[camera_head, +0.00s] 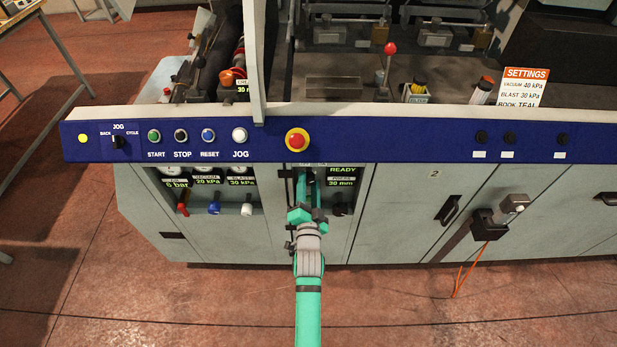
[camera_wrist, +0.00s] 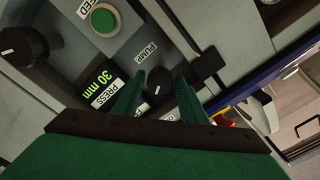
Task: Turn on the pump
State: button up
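The pump switch is a small black rotary knob (camera_wrist: 159,81) with a white pointer mark. It shows in the wrist view beside a PUMP label (camera_wrist: 146,53) on the grey panel. My gripper (camera_wrist: 161,78) has its two green fingers apart, one on each side of the knob in that view. I cannot tell whether they touch it. In the head view my gripper (camera_head: 309,182) reaches into the recessed control bay below the red emergency button, and it hides the pump knob there.
A green FEED button (camera_wrist: 103,20) and a larger black knob (camera_wrist: 25,46) sit near the pump knob. A display reading 30 mm (camera_wrist: 102,88) is beside them. Above the bay runs the blue panel (camera_head: 370,146) with the red emergency button (camera_head: 297,141). The floor in front is mostly clear.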

jog(key=s, duration=0.7)
jog(key=shift+s, duration=0.15)
dwell(0.3)
jog(key=s+f+n+g, duration=0.1)
jog(key=s+f+n, duration=0.1)
jog(key=s, duration=0.9)
jog(key=s+f+n, duration=0.2)
jog(key=s+n, duration=0.1)
jog(key=s, duration=0.8)
jog(key=s+r+n, duration=0.2)
jog(key=s+r, duration=0.1)
jog(key=s, duration=0.5)
jog(key=s+r+n+g, duration=0.1)
jog(key=s+r+n, duration=0.2)
jog(key=s, duration=0.5)
jog(key=shift+s+r+g, duration=0.25)
jog(key=shift+s+g, duration=0.05)
jog(key=shift+s, duration=0.05)
jog(key=shift+w+d, duration=0.1)
